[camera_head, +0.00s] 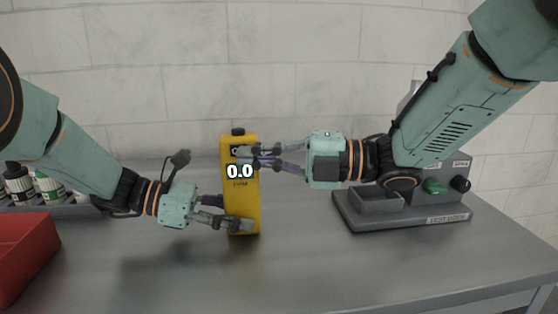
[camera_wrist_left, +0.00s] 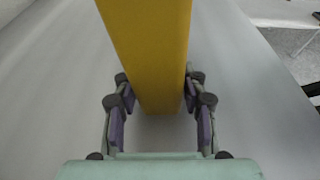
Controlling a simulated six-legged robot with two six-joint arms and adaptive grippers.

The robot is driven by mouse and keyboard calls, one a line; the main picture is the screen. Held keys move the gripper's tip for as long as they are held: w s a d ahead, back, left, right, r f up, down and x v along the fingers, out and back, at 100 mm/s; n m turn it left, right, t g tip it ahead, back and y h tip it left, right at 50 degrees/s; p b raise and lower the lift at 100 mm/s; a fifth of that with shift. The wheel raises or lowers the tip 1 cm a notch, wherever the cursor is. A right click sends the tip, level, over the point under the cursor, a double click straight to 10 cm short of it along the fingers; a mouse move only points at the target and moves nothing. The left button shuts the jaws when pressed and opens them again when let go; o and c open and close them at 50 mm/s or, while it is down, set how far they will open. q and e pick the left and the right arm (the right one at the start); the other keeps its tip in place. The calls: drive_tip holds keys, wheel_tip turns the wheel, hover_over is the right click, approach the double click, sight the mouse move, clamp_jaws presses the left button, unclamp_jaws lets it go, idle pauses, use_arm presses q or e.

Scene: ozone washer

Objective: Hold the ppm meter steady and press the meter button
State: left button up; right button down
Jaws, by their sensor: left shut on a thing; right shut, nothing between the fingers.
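The yellow ppm meter (camera_head: 247,205) stands upright on the metal table, its display reading 0.0. My left gripper (camera_head: 232,214) is shut on its lower part from the left. In the left wrist view the meter's yellow body (camera_wrist_left: 148,50) lies between the two fingers of the left gripper (camera_wrist_left: 155,98). My right gripper (camera_head: 245,155) is shut and empty, with its fingertips at the upper front of the meter, beside the dark round button (camera_head: 235,151) above the display. The fingertips partly cover that area, and I cannot tell whether they touch the button.
The table's front middle is clear.

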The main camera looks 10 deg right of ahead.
use_arm(q)
drive_tip(key=shift+c, duration=0.2)
use_arm(e)
drive_tip(key=s+d, duration=0.6)
drive_tip(key=d, duration=0.3)
drive_tip(key=shift+d, duration=0.35)
use_arm(q)
drive_tip(key=o, duration=1)
drive_tip(key=shift+c, duration=0.2)
